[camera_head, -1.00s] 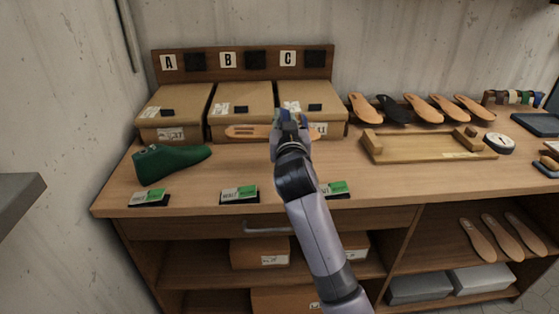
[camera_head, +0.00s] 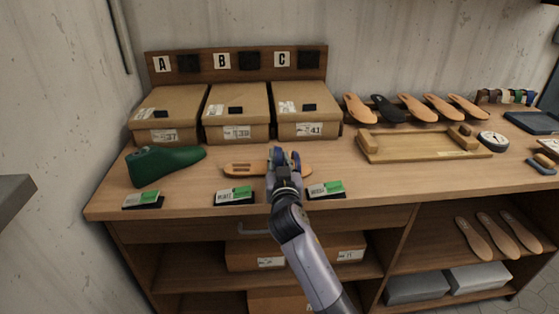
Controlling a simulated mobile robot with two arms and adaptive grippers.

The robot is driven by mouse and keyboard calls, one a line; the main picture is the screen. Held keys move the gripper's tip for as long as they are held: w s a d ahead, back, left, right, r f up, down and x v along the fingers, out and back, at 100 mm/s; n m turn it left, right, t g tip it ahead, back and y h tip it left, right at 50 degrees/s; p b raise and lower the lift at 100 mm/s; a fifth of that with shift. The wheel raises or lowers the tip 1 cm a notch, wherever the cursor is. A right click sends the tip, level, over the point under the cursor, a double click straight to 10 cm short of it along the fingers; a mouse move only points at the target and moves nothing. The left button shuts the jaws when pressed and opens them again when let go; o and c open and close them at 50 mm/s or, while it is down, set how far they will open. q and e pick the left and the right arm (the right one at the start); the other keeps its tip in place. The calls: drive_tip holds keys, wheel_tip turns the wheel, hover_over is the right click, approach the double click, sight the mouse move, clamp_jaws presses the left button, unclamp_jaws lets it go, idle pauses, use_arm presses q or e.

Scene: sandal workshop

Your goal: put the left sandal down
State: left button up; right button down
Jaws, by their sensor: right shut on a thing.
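A tan sandal (camera_head: 241,169) with small dark marks lies crosswise at my right gripper (camera_head: 284,158), in the middle front of the bench. The gripper is shut on the sandal's middle and hides that part; the sandal's ends show on both sides. A blue-grey part shows at the gripper's jaws, and I cannot tell whether it belongs to the sandal. The sandal is at or just above the bench top (camera_head: 215,178); I cannot tell if it touches. My left gripper is not in view.
Boxes A (camera_head: 168,112), B (camera_head: 237,110) and C (camera_head: 306,108) stand behind. Green-white cards (camera_head: 143,199), (camera_head: 235,196), (camera_head: 326,189) line the front edge. A green shoe last (camera_head: 164,164) stands left, a wooden jig (camera_head: 420,146) right. Several soles (camera_head: 416,107) lie behind the jig.

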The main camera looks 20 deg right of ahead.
drive_tip(key=c, duration=1.9)
unclamp_jaws()
drive_tip(key=shift+f, duration=0.1)
drive_tip(key=o, duration=0.4)
drive_tip(key=shift+o, duration=0.2)
